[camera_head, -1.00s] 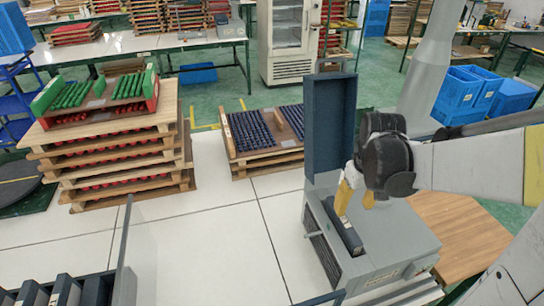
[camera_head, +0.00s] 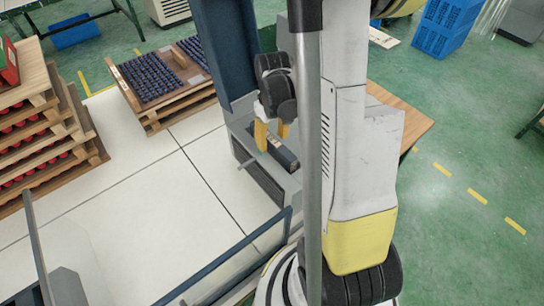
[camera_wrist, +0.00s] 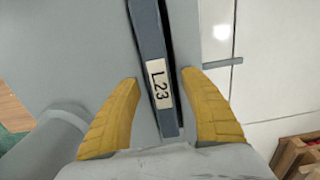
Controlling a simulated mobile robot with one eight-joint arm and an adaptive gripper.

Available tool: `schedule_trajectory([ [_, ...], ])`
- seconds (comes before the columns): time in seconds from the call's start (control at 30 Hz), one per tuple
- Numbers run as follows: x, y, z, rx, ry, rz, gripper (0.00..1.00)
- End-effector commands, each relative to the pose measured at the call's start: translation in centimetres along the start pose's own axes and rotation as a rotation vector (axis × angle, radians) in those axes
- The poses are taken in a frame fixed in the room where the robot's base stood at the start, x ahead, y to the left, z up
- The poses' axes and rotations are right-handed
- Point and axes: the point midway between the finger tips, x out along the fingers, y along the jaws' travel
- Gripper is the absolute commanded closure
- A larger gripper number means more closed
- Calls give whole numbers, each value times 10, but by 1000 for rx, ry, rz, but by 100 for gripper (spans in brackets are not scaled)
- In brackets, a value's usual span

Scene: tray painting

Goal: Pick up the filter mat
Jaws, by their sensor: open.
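A dark bar-shaped piece labelled L23 (camera_wrist: 148,45), which I take to be the filter mat, stands edge-up in a slot of a grey machine (camera_wrist: 75,40). In the head view the dark piece (camera_head: 284,156) shows in the machine's top (camera_head: 291,182), just under the yellow fingers. My gripper (camera_head: 271,136) is open and empty. In the wrist view my gripper (camera_wrist: 160,78) has one finger on each side of the labelled end, with gaps on both sides. How deep the piece sits is hidden.
The machine's tall dark raised lid (camera_head: 226,50) stands behind my gripper. A pallet of dark rolls (camera_head: 165,75) and stacked wooden trays (camera_head: 45,140) are to the left. A dark-framed panel (camera_head: 235,262) is near the front. White floor between is clear.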

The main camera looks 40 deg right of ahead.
Motion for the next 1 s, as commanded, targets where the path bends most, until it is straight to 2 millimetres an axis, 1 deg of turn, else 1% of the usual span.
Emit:
schedule_trajectory([
  [0.03,6,0,0,0,0,0,48],
  [0.1,9,0,0,0,0,0,48],
  [0.3,9,0,0,0,0,0,48],
  [0.33,9,0,0,0,0,0,52],
  [0.37,9,0,0,0,0,0,61],
  [0.4,8,0,0,0,0,0,74],
  [0.47,8,0,0,0,0,0,92],
  [0.5,8,0,0,0,0,0,96],
  [0.83,7,0,0,0,0,0,96],
  [0.87,6,0,0,0,0,0,100],
  [1.0,-7,0,0,0,0,0,100],
])
